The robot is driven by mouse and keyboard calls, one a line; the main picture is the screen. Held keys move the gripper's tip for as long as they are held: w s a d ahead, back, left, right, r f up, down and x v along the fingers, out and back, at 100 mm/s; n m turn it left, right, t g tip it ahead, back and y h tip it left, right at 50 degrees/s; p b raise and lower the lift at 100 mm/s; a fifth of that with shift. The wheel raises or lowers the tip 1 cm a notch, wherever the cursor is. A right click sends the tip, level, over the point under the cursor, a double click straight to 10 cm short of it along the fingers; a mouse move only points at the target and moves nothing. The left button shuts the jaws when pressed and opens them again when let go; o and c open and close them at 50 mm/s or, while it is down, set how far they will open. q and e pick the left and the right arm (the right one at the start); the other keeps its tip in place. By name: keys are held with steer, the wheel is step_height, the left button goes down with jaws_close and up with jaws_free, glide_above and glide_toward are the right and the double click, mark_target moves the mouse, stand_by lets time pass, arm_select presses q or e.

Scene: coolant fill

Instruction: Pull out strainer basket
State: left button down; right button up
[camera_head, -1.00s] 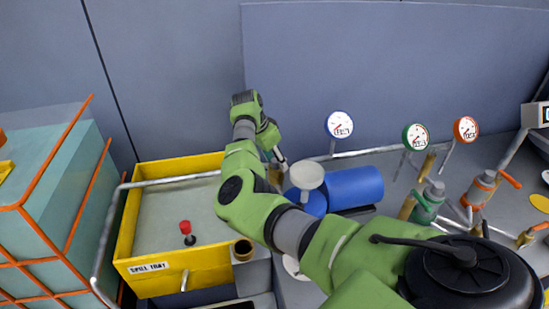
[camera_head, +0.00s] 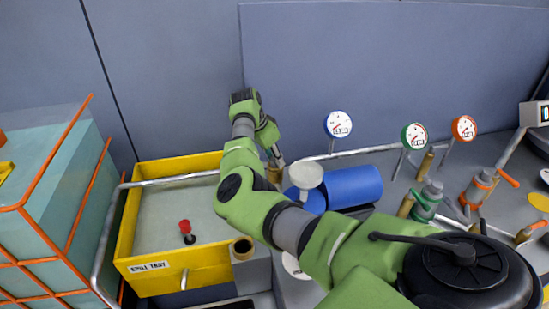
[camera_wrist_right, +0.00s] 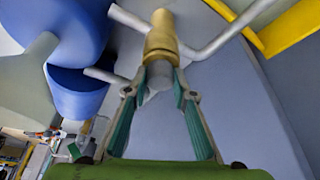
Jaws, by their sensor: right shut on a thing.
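My right gripper (camera_wrist_right: 163,84) is shut on a small grey cylindrical piece (camera_wrist_right: 156,80), apparently the strainer basket, at the end of a brass cylinder (camera_wrist_right: 162,38). The piece shows between the two fingertips in the right wrist view. I cannot tell how far it stands out of the brass cylinder. In the head view my right gripper (camera_head: 277,158) reaches down behind my forearm, just above the brass cylinder (camera_head: 273,174), and the held piece is too small to make out. My left gripper is not in view.
A blue tank (camera_head: 354,186) and a pale funnel (camera_head: 305,175) stand close to the right of the gripper. A yellow spill tray (camera_head: 126,225) with a metal rail lies to the left. Gauges, including a blue-rimmed one (camera_head: 338,124), and valves stand at the right.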

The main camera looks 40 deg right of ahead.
steer(key=shift+r, duration=0.2)
steer(key=shift+r+p, duration=3.25)
steer(key=shift+r, duration=0.45)
